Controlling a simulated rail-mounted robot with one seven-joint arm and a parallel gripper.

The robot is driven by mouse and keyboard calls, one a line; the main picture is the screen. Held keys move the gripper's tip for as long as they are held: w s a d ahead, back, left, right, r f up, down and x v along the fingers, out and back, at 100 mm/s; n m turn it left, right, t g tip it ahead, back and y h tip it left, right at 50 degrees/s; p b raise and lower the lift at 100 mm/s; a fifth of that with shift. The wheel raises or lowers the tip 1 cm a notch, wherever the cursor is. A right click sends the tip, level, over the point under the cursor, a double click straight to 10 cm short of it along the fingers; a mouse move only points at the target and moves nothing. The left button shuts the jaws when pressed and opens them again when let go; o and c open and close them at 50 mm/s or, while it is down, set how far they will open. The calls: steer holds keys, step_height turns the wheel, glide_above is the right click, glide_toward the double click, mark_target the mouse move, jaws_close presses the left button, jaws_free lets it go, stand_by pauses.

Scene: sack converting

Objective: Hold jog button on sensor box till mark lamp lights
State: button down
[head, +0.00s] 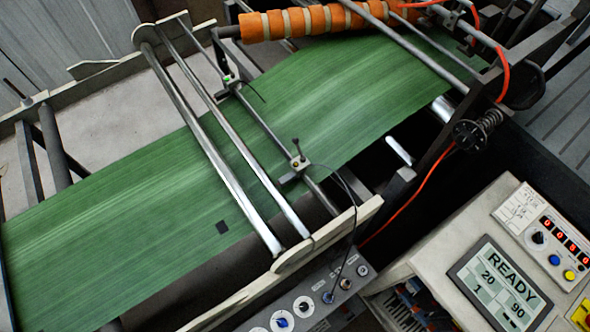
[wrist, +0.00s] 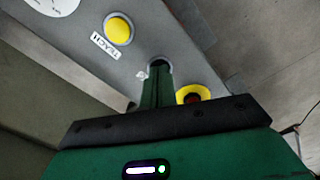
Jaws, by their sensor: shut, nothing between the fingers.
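In the wrist view my gripper (wrist: 158,68) is shut and empty. Its green fingertips meet a dark round spot on the face of a grey box (wrist: 205,25). They cover that spot, so I cannot tell whether a button there is pressed. A yellow button (wrist: 118,28) labelled TEACH sits beside it. In the head view a grey control box (head: 318,285) with dials stands at the bottom edge, partly cut off. The green web (head: 150,210) carries a dark square mark (head: 222,227). I cannot make out a lit mark lamp. My gripper is outside the head view.
A sensor head (head: 295,170) sits on a crossbar above the web, with a cable. A console screen (head: 500,287) reads READY; a red-digit counter (head: 565,238) is beside it.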

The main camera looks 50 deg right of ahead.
stand_by(0.3)
step_height(320, 180, up, 5)
steer(key=p, duration=0.5)
steer(key=shift+r, duration=0.15)
steer(key=shift+f, duration=0.2)
stand_by(0.8)
